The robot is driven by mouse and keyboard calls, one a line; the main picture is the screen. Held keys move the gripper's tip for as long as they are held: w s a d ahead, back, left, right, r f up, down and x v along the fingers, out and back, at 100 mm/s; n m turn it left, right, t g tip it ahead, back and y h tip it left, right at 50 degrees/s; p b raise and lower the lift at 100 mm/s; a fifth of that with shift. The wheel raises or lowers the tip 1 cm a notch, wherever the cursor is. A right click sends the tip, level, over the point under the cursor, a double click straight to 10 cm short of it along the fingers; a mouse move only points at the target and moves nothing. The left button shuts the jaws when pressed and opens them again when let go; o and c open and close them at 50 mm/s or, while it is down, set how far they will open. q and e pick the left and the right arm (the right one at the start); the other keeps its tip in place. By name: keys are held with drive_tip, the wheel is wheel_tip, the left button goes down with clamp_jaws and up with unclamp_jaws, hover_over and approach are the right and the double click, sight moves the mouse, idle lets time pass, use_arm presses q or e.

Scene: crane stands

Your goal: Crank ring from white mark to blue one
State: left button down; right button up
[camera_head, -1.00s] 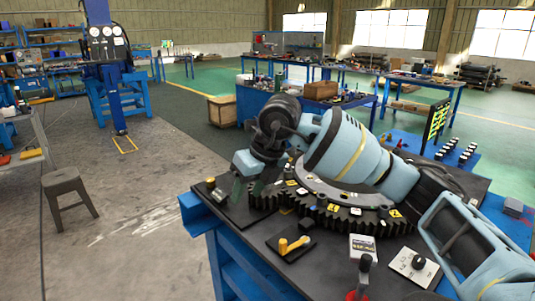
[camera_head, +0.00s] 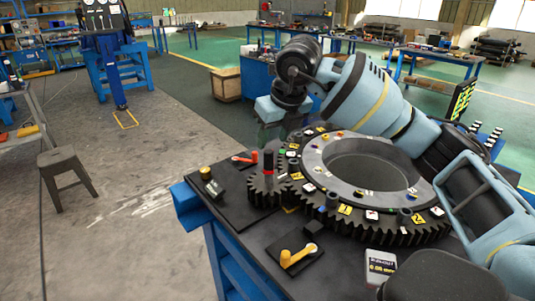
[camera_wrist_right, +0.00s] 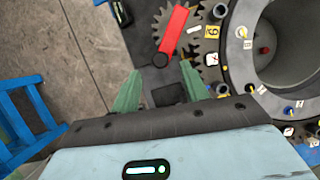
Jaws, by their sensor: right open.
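The large dark toothed ring (camera_head: 428,232) lies flat on the dark bench, with a grey inner ring carrying several pegs and small white and yellow labels. It also shows in the right wrist view (camera_wrist_right: 236,75). A small gear (camera_head: 262,194) meshes at its left and has an upright black post with a red band. A red lever (camera_wrist_right: 173,32) with a black knob lies over this gear in the right wrist view. My right gripper (camera_head: 277,138) is open and empty behind the small gear; its green fingers also show in the wrist view (camera_wrist_right: 160,88). I cannot single out the blue mark.
A yellow crank (camera_head: 297,256) on a black plate lies at the bench's front. A yellow-topped block (camera_head: 206,174) stands near its left corner. A white label card (camera_head: 381,263) is at the front right. A stool (camera_head: 66,178) stands on the open floor at left.

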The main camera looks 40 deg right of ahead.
sight(269, 151)
drive_tip(key=shift+x, duration=3.9)
clamp_jaws()
